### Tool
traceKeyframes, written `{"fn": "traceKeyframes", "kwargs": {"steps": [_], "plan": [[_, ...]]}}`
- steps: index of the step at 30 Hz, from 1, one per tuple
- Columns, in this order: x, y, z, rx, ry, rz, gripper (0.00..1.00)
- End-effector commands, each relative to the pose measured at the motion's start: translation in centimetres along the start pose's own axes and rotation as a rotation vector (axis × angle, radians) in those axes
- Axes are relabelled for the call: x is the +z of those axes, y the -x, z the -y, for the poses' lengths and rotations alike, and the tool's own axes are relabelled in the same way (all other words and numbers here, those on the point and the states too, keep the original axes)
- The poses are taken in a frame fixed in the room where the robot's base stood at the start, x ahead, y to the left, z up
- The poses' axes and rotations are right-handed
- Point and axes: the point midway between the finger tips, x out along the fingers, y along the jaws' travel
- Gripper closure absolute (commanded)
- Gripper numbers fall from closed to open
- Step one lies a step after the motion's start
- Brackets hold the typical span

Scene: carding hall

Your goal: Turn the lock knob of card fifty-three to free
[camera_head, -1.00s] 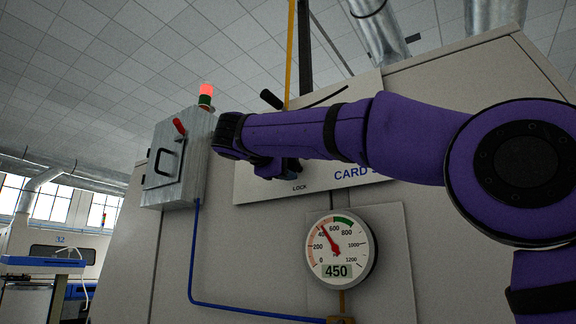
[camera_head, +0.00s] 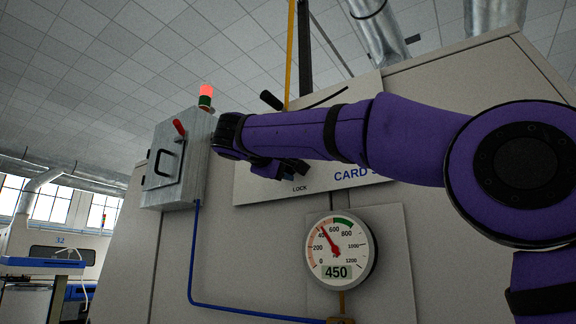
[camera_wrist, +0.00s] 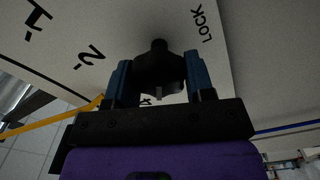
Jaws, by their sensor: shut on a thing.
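The lock knob (camera_wrist: 160,72) is black and sits on a pale panel under the printed word LOCK in the wrist view. My gripper (camera_wrist: 158,62) has its two blue fingers closed on either side of the knob. In the head view my gripper (camera_head: 283,168) is at the panel (camera_head: 245,190), just above the LOCK label (camera_head: 300,189). My forearm and gripper hide the knob there. The blue lettering (camera_head: 355,174) reads CARD and a 5; the rest is hidden by my arm.
A round gauge (camera_head: 340,246) with a 450 display is below the panel. A grey box (camera_head: 178,165) with a red handle (camera_head: 179,128) and a lit red lamp (camera_head: 206,90) stands left of my gripper. A black lever knob (camera_head: 271,100) is above my forearm.

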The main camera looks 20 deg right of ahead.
Motion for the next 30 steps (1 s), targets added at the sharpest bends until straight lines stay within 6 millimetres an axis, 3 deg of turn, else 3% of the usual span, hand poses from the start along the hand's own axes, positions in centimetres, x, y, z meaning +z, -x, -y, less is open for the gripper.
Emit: {"fn": "traceKeyframes", "kwargs": {"steps": [3,4,6,7,17,23,30], "plan": [[0.0,0.0,0.2,-0.003,0.002,0.002,0.75],[0.0,0.0,0.2,-0.003,0.002,0.002,0.44],[0.0,0.0,0.2,-0.003,0.002,0.001,0.28],[0.0,0.0,0.1,-0.003,0.002,0.001,0.26],[0.0,0.4,0.1,-0.002,0.002,-0.001,0.26],[0.0,3.0,0.1,-0.003,0.001,-0.002,0.26],[-0.1,7.6,0.1,-0.003,0.002,-0.003,0.26]]}}
